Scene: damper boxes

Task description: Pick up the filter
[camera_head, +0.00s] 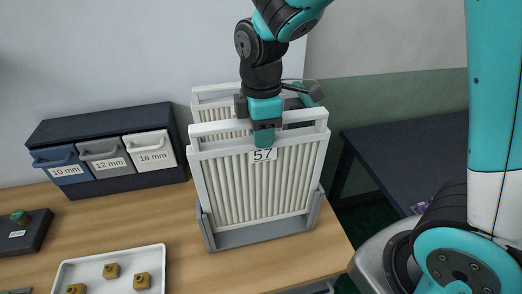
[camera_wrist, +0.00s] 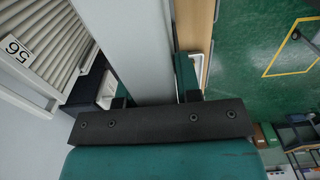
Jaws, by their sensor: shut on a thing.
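A white pleated filter (camera_head: 230,185) labelled 57 stands upright in a grey holder (camera_head: 262,235) on the wooden bench in the head view. My gripper (camera_head: 268,128) is at its top rail, with one teal finger in front of the rail just above the label. In the wrist view, my gripper (camera_wrist: 152,90) has its two fingers on either side of a pale bar (camera_wrist: 142,45), which is the filter's top rail. The gripper is shut on it. A second filter (camera_head: 222,107) stands close behind; its 56 label shows in the wrist view (camera_wrist: 17,49).
A dark rack (camera_head: 105,122) with bins marked 10, 12 and 16 mm stands at the back left. A white tray (camera_head: 112,252) with several brass-coloured parts lies front left. A dark table (camera_head: 415,155) is at the right, beyond a gap.

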